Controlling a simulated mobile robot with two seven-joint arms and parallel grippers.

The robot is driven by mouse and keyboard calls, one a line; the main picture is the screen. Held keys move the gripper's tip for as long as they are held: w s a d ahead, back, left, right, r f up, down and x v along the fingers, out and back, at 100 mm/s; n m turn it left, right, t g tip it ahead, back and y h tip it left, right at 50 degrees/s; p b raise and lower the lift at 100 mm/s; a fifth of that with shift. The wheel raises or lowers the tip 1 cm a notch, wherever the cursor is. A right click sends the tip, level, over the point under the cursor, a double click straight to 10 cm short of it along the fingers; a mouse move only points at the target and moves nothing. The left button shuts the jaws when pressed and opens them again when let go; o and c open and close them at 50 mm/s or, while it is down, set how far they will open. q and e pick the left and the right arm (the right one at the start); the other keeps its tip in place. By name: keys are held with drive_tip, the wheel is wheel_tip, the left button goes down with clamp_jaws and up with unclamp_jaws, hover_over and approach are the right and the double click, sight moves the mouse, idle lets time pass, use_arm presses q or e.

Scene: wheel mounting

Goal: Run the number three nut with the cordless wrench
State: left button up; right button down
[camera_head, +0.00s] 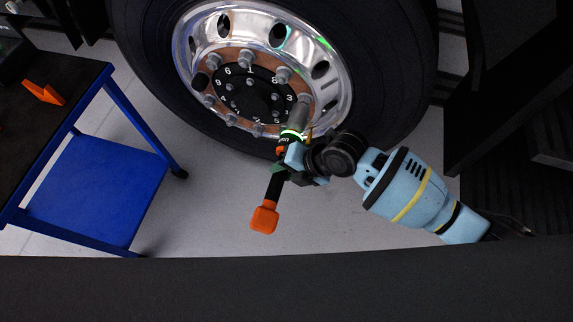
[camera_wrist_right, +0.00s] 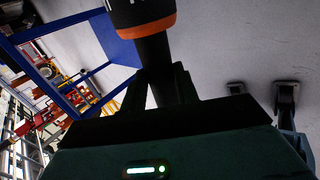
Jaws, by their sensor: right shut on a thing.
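The large wheel (camera_head: 262,82) has a polished rim and a numbered hub plate with several nuts around it. My right gripper (camera_head: 285,168) is shut on the cordless wrench (camera_head: 264,218), which has a dark handle and an orange base. The wrench's grey socket (camera_head: 298,115) points up at the nut beside the number 3, at the hub's right side. The socket overlaps that nut's lower side; I cannot tell whether it is fully seated. In the right wrist view the wrench's orange and black part (camera_wrist_right: 145,28) shows beyond the fingers. My left gripper is not in view.
A blue cart (camera_head: 100,190) with a dark top stands at the left, with an orange piece (camera_head: 43,92) on it. The tire (camera_head: 395,60) is close to my right arm. Dark structure (camera_head: 505,85) stands at the right. Pale floor is clear between cart and wheel.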

sight(277, 190)
drive_tip(key=shift+a+r, duration=0.1)
drive_tip(key=shift+r, duration=0.05)
drive_tip(key=shift+s+a+r+p, duration=0.1)
drive_tip(key=shift+s+a+p, duration=0.1)
drive_tip(key=shift+s+p, duration=0.35)
drive_tip(key=shift+s+a+p, duration=0.2)
drive_tip(key=shift+s+p, duration=0.1)
drive_tip(key=shift+s, duration=0.45)
drive_tip(key=shift+s+a+p, duration=0.2)
drive_tip(key=shift+s+p, duration=0.05)
drive_tip(key=shift+s, duration=0.25)
drive_tip(key=shift+s+a+p, duration=0.15)
drive_tip(key=shift+s+p, duration=0.1)
drive_tip(key=shift+s, duration=0.25)
